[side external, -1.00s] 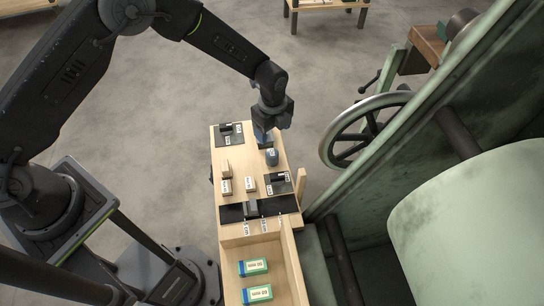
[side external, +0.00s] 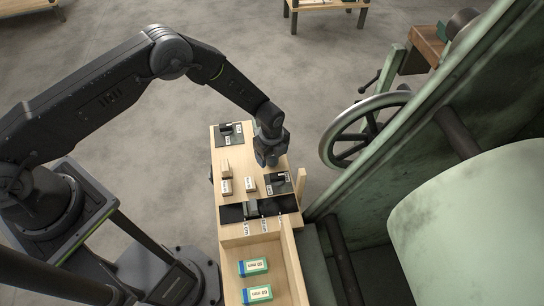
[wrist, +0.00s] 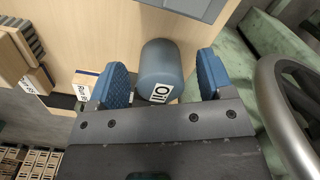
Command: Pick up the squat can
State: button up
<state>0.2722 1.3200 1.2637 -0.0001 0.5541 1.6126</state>
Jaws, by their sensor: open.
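The squat can (wrist: 165,60) is blue-grey with a rounded edge and a white "Oil" label, and it shows in the wrist view between the fingers of my gripper (wrist: 161,80). The blue pads stand on either side of it, with visible gaps, and hold nothing. In the side external view my gripper (side external: 267,162) is low over the right part of the wooden bench top (side external: 222,153). It hides the can there.
Several small labelled wooden blocks (side external: 226,186) stand left of my gripper. A dark plate (side external: 278,184) is just in front of it and another (side external: 229,139) lies behind. A green machine with a handwheel (side external: 335,151) stands right.

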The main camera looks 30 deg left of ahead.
jog(key=shift+f, duration=0.65)
jog(key=shift+c, duration=0.5)
jog(key=c, duration=1)
jog(key=shift+o, duration=0.2)
jog(key=shift+r, duration=0.15)
notch_tip(320, 180, up, 4)
jog(key=shift+r, duration=0.2)
jog(key=s+a+r, duration=0.2)
jog(key=a+r, duration=0.4)
jog(key=a, duration=0.5)
jog(key=shift+a+r, duration=0.2)
